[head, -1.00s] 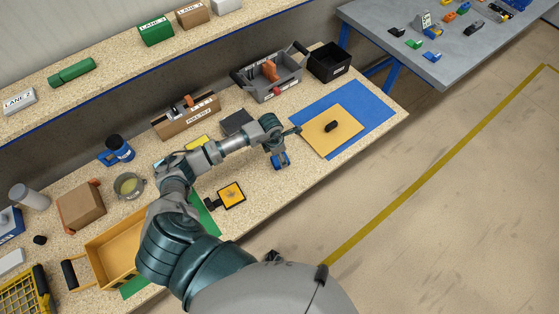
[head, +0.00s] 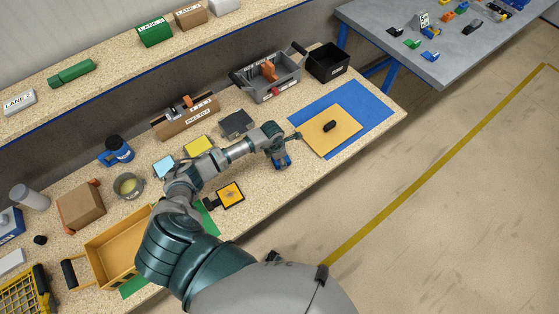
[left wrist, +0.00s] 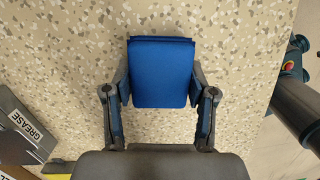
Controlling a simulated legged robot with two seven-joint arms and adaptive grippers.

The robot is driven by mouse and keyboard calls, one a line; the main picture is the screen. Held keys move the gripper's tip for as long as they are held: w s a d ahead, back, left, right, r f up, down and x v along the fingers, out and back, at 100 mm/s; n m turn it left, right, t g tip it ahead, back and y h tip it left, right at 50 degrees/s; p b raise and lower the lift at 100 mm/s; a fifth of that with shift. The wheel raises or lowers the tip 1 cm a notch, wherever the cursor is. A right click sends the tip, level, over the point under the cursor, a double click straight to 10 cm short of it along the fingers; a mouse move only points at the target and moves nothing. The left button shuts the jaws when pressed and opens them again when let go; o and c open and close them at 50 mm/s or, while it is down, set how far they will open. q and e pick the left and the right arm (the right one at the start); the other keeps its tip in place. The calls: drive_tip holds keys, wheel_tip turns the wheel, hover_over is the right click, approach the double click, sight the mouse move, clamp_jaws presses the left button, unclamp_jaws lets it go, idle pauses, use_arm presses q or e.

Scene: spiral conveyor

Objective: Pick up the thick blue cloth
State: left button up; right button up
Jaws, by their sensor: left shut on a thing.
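The thick blue cloth (left wrist: 161,72) is a folded, squarish pad in the left wrist view. My left gripper (left wrist: 162,88) is shut on it, with one finger pressed against each side. In the head view the cloth (head: 285,163) shows small and partly hidden below my left gripper (head: 280,158), over the speckled bench near its front edge. I cannot tell whether it touches the bench or hangs just above it. My right gripper is not in view.
A blue mat (head: 376,100) with a tan board (head: 345,135) lies right of the gripper. Yellow (head: 197,145) and dark grey (head: 236,123) pads lie behind my forearm. A framed yellow pad (head: 231,194) lies in front. Bare bench surrounds the cloth.

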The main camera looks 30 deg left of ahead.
use_arm(q)
drive_tip(key=shift+a+r, duration=0.15)
drive_tip(key=shift+r, duration=0.1)
drive_tip(key=shift+a+r, duration=0.15)
drive_tip(key=shift+r, duration=0.15)
drive_tip(key=shift+a+r, duration=0.25)
drive_tip(key=shift+r, duration=0.8)
drive_tip(key=s, duration=0.1)
drive_tip(key=s+d, duration=0.1)
drive_tip(key=s, duration=0.1)
drive_tip(key=s+d, duration=0.1)
drive_tip(key=s, duration=0.1)
drive_tip(key=shift+s+d+r, duration=0.1)
drive_tip(key=shift+d+r, duration=0.05)
drive_tip(key=shift+r, duration=0.15)
drive_tip(key=s+d, duration=0.1)
drive_tip(key=s, duration=0.2)
drive_tip(key=s+d, duration=0.1)
drive_tip(key=s, duration=0.2)
drive_tip(key=s+d+r, duration=0.1)
drive_tip(key=s, duration=0.1)
drive_tip(key=shift+s+d, duration=0.2)
drive_tip(key=shift+s, duration=0.75)
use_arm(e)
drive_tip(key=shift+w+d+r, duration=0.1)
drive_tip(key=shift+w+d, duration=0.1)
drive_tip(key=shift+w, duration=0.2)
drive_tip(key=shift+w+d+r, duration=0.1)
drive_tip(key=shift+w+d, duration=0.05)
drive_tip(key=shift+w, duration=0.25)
